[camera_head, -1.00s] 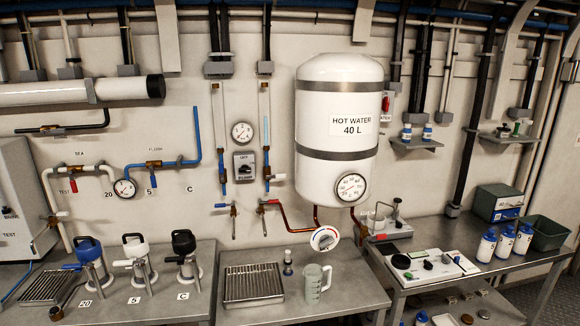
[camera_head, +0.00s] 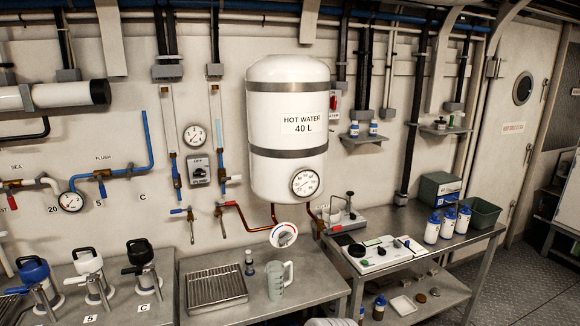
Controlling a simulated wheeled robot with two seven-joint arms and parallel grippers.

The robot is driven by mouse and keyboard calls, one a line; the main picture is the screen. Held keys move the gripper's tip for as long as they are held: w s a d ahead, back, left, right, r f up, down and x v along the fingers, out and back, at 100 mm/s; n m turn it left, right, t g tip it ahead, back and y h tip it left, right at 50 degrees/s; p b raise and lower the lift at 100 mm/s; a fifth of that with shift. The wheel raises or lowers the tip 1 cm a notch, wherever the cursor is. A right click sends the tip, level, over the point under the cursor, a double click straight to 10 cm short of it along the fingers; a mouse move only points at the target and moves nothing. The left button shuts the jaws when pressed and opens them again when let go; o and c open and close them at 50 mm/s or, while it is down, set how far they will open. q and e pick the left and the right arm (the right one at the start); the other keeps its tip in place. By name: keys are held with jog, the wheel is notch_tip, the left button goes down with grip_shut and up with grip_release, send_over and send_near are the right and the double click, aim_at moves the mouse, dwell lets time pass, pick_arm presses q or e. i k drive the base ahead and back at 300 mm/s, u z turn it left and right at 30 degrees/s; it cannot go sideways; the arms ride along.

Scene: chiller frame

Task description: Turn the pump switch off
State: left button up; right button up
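A grey switch box (camera_head: 198,170) with a dark knob is on the wall left of the hot water tank, below a round gauge (camera_head: 194,136). Its lettering is too small to read, so I cannot confirm that it is the pump switch or tell its position. A small red switch (camera_head: 333,102) is on the wall at the tank's right, with a partly hidden label. Neither of my grippers is in view.
The white hot water tank (camera_head: 288,165) hangs above a steel bench with a drain rack (camera_head: 216,288) and a jug (camera_head: 279,280). Three lidded pumps or jugs stand left. A second table (camera_head: 440,243) holds bottles and a green bin (camera_head: 482,215). Open floor (camera_head: 530,285) lies right.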

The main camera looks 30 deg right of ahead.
aim_at(199, 172)
jog(key=z, duration=0.5)
jog(key=k, duration=0.45)
jog(key=u, duration=0.95)
jog(key=i, duration=1.5)
jog(key=z, duration=0.8)
